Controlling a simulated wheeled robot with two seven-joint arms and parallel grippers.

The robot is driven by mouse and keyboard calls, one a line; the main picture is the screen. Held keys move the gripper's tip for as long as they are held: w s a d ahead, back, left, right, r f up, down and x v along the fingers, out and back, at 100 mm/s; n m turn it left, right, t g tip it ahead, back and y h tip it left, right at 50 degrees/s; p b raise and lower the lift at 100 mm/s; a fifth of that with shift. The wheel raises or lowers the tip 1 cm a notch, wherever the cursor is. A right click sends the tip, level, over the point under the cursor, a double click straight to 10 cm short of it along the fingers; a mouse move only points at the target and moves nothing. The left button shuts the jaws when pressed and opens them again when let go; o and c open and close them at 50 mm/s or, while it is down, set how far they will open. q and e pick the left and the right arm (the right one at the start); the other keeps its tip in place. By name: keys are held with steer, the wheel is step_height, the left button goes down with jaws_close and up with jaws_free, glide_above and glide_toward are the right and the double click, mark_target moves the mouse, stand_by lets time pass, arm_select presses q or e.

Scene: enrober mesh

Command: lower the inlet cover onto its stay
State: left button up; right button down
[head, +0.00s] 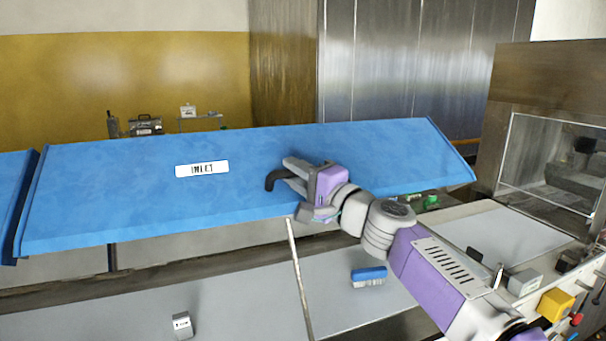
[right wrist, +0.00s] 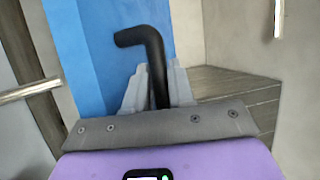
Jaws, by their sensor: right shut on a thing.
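The blue inlet cover (head: 120,200) with a white INLET label spans the head view, raised and tilted above the machine bed. Its black bent handle (head: 272,181) sticks out near the middle of the cover. My right gripper (head: 287,172) is shut on this handle; the right wrist view shows the handle (right wrist: 156,60) between the two grey fingers. A thin pale rod (head: 298,275), which looks like the stay, rises from the bed to the cover's lower edge. I cannot tell whether its upper end touches the cover. My left gripper is not in view.
A second blue panel (head: 12,190) adjoins at the left. A blue-topped brush (head: 369,275) and a small grey block (head: 182,325) lie on the bed. A yellow box (head: 556,305) and a grey box (head: 524,282) are at the right, near a glazed cabinet (head: 550,150).

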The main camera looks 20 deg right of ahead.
steer(key=c, duration=1.3)
jaws_free()
steer(key=shift+w, duration=0.1)
steer(key=shift+c, duration=0.2)
steer(key=b+v, duration=0.1)
steer(key=v, duration=0.6)
steer(key=shift+s, duration=0.3)
